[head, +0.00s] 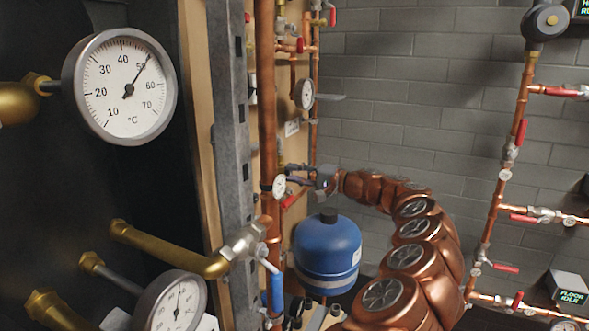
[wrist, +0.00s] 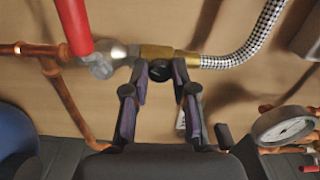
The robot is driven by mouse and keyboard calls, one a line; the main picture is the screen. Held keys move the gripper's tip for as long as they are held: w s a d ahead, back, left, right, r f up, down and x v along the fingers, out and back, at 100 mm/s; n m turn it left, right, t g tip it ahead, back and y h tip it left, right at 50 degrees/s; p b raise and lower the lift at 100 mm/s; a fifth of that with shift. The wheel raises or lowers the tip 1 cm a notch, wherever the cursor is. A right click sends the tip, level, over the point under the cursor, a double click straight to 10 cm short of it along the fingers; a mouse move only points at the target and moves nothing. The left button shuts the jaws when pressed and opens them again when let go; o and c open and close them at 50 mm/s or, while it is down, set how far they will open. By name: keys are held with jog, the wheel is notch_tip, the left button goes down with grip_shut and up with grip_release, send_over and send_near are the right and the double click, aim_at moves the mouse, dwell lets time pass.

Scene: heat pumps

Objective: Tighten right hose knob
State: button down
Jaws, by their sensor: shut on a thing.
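The small black knob (wrist: 158,70) sits under a brass fitting in the wrist view, beside the start of a braided hose (wrist: 243,42). My gripper (wrist: 160,75) has one finger on each side of this knob and is shut on it; the fingers hide part of its sides. In the head view my gripper (head: 298,177) reaches left to the pipework on the wooden board, where the knob is hidden. I cannot tell from these views how tight the knob is.
A red valve handle (wrist: 73,24) hangs left of the fitting. A gauge (wrist: 284,126) stands at the lower right of the wrist view. A blue tank (head: 327,254) stands below my gripper in the head view. A grey metal post (head: 229,130) rises at the left.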

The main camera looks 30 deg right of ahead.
jog(key=m+p, duration=0.2)
jog(key=m, duration=0.1)
jog(key=shift+m+p, duration=0.35)
jog(key=shift+m, duration=0.05)
jog(key=m+p, duration=0.2)
jog(key=m, duration=0.1)
jog(key=shift+r+m+p, duration=0.1)
jog(key=shift+m+p, duration=0.2)
jog(key=shift+p, duration=0.1)
jog(key=shift+m+p, duration=1.05)
jog(key=shift+m, duration=0.15)
jog(key=shift+f+m+p, duration=0.2)
jog(key=shift+m+p, duration=0.85)
jog(key=shift+m, duration=0.35)
jog(key=shift+f, duration=0.1)
jog(key=c, duration=1.2)
grip_release()
jog(key=shift+d, duration=0.1)
jog(key=shift+o, duration=1.3)
jog(key=shift+r, duration=0.2)
